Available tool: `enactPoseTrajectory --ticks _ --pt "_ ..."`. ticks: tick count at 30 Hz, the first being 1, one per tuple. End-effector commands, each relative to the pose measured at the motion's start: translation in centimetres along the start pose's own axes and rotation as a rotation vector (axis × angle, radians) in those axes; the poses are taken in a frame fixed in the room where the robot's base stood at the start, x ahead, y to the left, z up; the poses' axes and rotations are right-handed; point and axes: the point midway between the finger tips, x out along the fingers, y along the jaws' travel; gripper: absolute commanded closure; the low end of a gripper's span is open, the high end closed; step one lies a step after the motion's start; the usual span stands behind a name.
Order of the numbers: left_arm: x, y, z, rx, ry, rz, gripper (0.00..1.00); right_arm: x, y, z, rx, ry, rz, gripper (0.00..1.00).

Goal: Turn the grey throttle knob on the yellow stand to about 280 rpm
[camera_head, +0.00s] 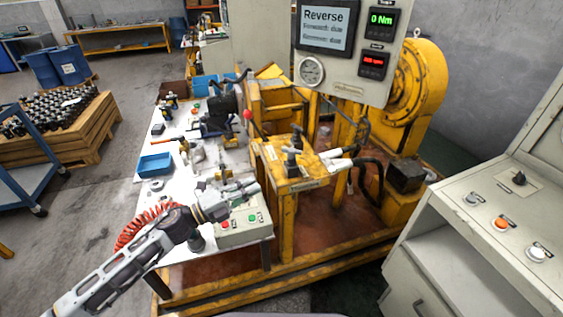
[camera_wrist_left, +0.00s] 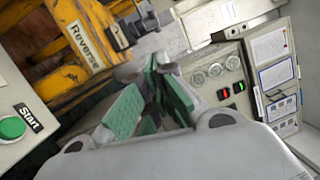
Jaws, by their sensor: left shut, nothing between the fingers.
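The yellow stand (camera_head: 289,182) stands right of the white table's front end. Grey and dark fittings (camera_head: 293,158) sit on its top; I cannot tell which is the throttle knob. The left wrist view shows a yellow surface (camera_wrist_left: 62,22) with a "Reverse" label and a dark grey knob-like part (camera_wrist_left: 138,24) just beyond my fingers. My left gripper (camera_head: 255,186) is shut and empty, left of the stand and above the control box. Its green-padded fingers also show in the left wrist view (camera_wrist_left: 150,105). My right gripper is out of view.
A control box (camera_head: 238,232) with a green and a red button lies below my left gripper. The panel above has a "Reverse" screen (camera_head: 324,27), a green 0 Nm display (camera_head: 382,20) and a red display (camera_head: 374,64), unreadable. A grey console (camera_head: 470,205) stands right.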

Motion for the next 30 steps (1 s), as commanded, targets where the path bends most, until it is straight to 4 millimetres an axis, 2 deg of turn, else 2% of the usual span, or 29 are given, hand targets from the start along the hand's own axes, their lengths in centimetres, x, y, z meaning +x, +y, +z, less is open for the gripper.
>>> enactPoseTrajectory --ticks 11,30 --pt "2.3 -0.2 0.0 0.0 0.0 -0.002 1.0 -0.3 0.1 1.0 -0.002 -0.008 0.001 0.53" --pt "8.3 -0.2 0.1 0.0 -0.001 -0.002 1.0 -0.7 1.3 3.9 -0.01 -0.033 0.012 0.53"
